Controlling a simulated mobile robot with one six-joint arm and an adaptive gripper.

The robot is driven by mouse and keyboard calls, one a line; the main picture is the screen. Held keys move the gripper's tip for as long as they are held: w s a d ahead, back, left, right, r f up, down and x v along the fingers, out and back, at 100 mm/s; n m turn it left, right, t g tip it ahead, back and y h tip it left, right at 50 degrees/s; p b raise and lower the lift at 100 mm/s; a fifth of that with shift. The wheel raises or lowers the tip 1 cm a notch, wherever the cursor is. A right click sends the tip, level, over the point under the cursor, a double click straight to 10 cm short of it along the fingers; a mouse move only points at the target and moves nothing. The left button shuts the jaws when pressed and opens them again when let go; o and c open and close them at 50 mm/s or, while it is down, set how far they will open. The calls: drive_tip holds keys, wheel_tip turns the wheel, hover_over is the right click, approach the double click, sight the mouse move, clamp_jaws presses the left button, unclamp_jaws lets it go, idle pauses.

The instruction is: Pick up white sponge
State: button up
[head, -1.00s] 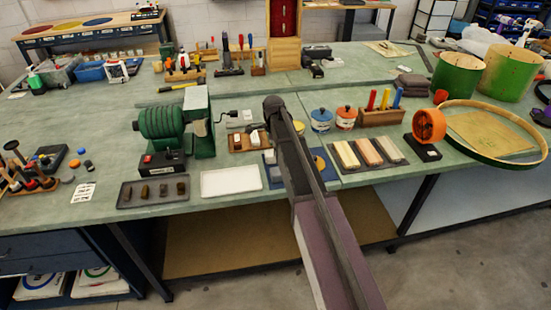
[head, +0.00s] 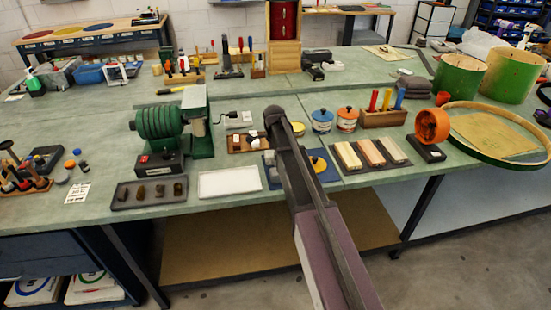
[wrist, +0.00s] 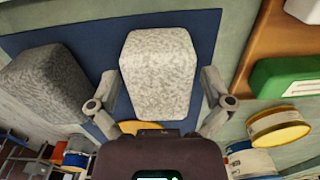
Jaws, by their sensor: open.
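The white sponge (wrist: 160,70) is a pale speckled block lying on a dark blue mat (wrist: 75,30) in the wrist view. My gripper (wrist: 159,84) is open, with one finger on each side of the sponge. Gaps show at both sides, and I cannot tell if either finger touches it. In the head view the white sponge (head: 268,157) is a small pale block just left of my arm. The fingers are hidden there behind my arm.
A dark grey block (wrist: 45,90) lies left of the sponge in the wrist view. A wooden tray (head: 240,147) stands behind the mat.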

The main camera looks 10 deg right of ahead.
drive_tip(key=c, duration=0.8)
drive_tip(key=shift+r, duration=0.2)
wheel_tip(320, 180, up, 10)
drive_tip(key=p, duration=1)
drive_tip(key=shift+f, duration=0.2)
drive_tip(key=shift+s, duration=0.1)
idle(0.5)
